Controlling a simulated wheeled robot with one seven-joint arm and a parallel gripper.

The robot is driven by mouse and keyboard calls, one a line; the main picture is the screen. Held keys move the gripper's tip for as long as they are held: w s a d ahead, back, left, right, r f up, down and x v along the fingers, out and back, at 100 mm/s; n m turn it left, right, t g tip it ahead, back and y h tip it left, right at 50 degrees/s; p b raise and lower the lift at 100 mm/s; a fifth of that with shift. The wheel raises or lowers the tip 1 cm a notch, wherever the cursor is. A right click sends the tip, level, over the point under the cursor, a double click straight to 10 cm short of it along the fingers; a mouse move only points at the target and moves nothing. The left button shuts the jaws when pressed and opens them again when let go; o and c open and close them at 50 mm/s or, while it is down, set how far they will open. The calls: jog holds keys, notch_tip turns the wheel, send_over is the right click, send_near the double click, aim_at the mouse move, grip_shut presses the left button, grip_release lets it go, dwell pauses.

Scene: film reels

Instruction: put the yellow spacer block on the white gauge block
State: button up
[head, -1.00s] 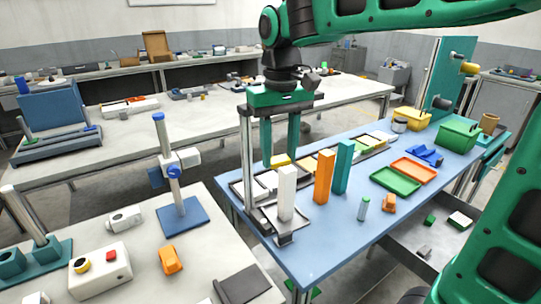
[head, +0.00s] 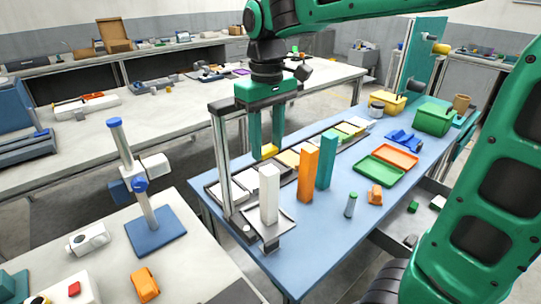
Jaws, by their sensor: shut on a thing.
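The white gauge block (head: 269,196) stands upright as a tall block near the front left of the blue table, beside a metal post frame. My gripper (head: 266,146) points down with its green fingers shut on the small yellow spacer block (head: 264,153). The yellow block is in the air, and in the picture it shows just above and slightly left of the white block's top. It appears apart from the white block; the exact depth between them is hard to tell.
A tall orange block (head: 307,172) and a tall teal block (head: 326,163) stand close on the right. A metal post (head: 220,165) rises on the left. Behind lies a row of trays with flat pieces. Green (head: 378,173) and orange trays lie farther right.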

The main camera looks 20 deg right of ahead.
aim_at(268, 169)
jog(key=shift+w+d+f, duration=0.55)
jog(key=shift+w+f, duration=0.15)
jog(key=shift+w, duration=0.15)
jog(key=shift+f, duration=1.9)
jog(key=o, duration=1.1)
jog(key=shift+f, duration=0.1)
jog(key=shift+c, duration=0.2)
